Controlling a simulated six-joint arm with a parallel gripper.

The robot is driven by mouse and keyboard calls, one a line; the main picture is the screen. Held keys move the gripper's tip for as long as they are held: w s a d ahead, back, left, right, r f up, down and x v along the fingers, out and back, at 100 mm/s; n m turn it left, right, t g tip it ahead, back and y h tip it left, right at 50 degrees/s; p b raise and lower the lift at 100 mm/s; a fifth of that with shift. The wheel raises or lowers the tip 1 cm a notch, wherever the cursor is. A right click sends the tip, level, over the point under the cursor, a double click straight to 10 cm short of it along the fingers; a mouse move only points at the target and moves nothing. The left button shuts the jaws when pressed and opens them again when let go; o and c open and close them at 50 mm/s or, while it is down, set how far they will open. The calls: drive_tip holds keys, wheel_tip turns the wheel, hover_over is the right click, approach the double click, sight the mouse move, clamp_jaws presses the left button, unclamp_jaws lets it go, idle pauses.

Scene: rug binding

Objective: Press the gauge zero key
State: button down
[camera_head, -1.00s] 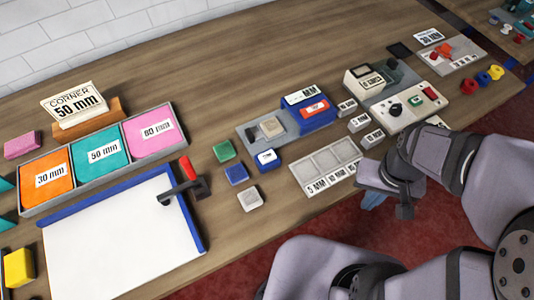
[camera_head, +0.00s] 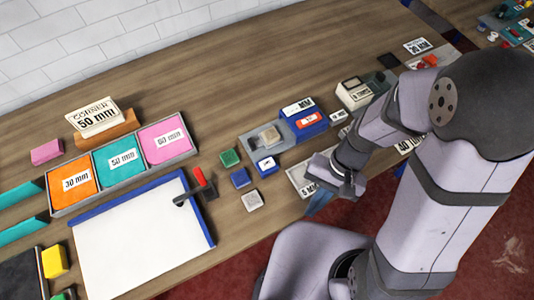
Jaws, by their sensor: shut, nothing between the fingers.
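The gauge (camera_head: 299,106) is a blue block with a white "MM" display, at the right end of a grey base with a beige block on it. A red key with a small white label (camera_head: 308,119) lies on its front face. The label is too small to read. My gripper (camera_head: 319,202) is shut and empty, pointing down near the table's front edge. It is below and slightly right of the gauge in the picture, apart from the key. It partly covers the grey labelled tray (camera_head: 301,183).
Green (camera_head: 229,157), blue (camera_head: 239,177) and grey (camera_head: 252,200) blocks lie left of the tray. A beige display box (camera_head: 354,93) stands right of the gauge. My arm covers much of the table's right side. Open wood lies behind the gauge.

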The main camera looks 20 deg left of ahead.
drive_tip(key=w+a+r+m+t+y, duration=0.2)
drive_tip(key=w+a+m+y, duration=0.1)
drive_tip(key=w+a, duration=0.3)
drive_tip(key=w+a+r+m+t+y, duration=0.2)
drive_tip(key=w+a+m+y, duration=0.2)
drive_tip(key=a, duration=0.4)
drive_tip(key=shift+w+a+r+m+t, duration=0.35)
drive_tip(key=shift+w+m, duration=0.45)
drive_tip(key=shift+w, duration=0.4)
drive_tip(key=shift+d, duration=0.1)
drive_tip(key=shift+f, duration=0.15)
drive_tip(key=b, duration=0.5)
hover_over(271, 165)
wheel_tip(271, 165, down, 7)
drive_tip(key=shift+w+f, duration=0.1)
drive_tip(key=shift+f+b, duration=0.75)
drive_tip(key=shift+b, duration=0.05)
